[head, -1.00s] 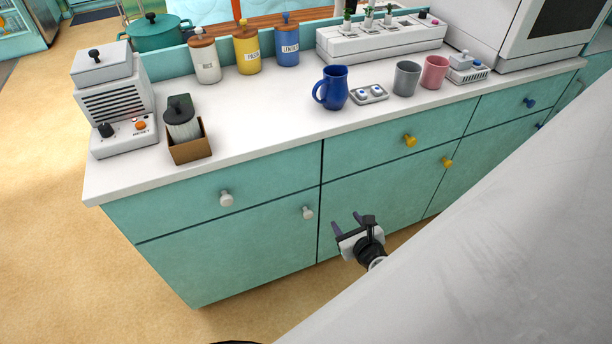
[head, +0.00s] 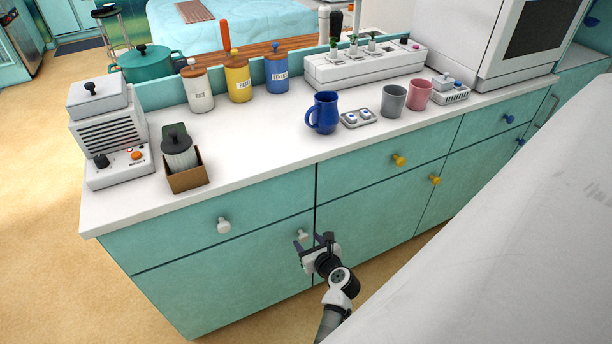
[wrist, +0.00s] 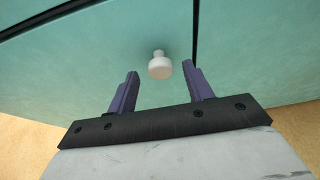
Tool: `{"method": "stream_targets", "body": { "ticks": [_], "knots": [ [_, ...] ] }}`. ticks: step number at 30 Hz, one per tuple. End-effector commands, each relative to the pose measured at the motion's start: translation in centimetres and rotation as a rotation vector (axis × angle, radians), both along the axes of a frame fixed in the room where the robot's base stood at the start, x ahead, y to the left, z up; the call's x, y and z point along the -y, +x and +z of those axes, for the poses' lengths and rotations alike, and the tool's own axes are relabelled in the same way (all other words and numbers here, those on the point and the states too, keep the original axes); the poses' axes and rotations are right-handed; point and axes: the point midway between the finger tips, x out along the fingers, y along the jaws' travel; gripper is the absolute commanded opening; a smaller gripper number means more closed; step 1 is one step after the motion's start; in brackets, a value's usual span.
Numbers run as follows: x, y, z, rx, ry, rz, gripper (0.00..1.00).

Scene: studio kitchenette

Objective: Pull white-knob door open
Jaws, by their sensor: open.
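The white-knob door (head: 228,283) is the lower left teal cabinet front, and it is closed. Its white knob (head: 303,235) sits near the door's upper right corner. My gripper (head: 314,242) is open and empty, just in front of and slightly below that knob in the head view. In the wrist view the knob (wrist: 160,66) lies ahead of and between the two purple fingertips (wrist: 160,68), with no contact visible. A second white knob (head: 223,225) is on the drawer (head: 180,235) above the door.
Yellow knobs (head: 398,160) and blue knobs mark the fronts to the right. The white counter (head: 250,155) above holds a blue mug (head: 322,113), canisters and other items. A white surface (head: 510,220) fills the lower right. Open floor (head: 60,270) lies at the left.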

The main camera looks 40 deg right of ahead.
Motion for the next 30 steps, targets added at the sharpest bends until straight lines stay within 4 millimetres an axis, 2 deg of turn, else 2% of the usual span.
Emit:
{"method": "stream_targets", "body": {
  "ticks": [6,15,27,30],
  "knots": [
    [0.4,1.7,-0.8,0.000,0.000,-0.001,0.51],
    [0.5,1.9,-0.8,0.000,0.000,-0.001,0.51],
    [0.5,1.9,-0.8,0.000,0.000,-0.001,0.00],
    [0.5,1.9,-0.8,0.000,0.000,-0.001,0.00]
  ]
}}
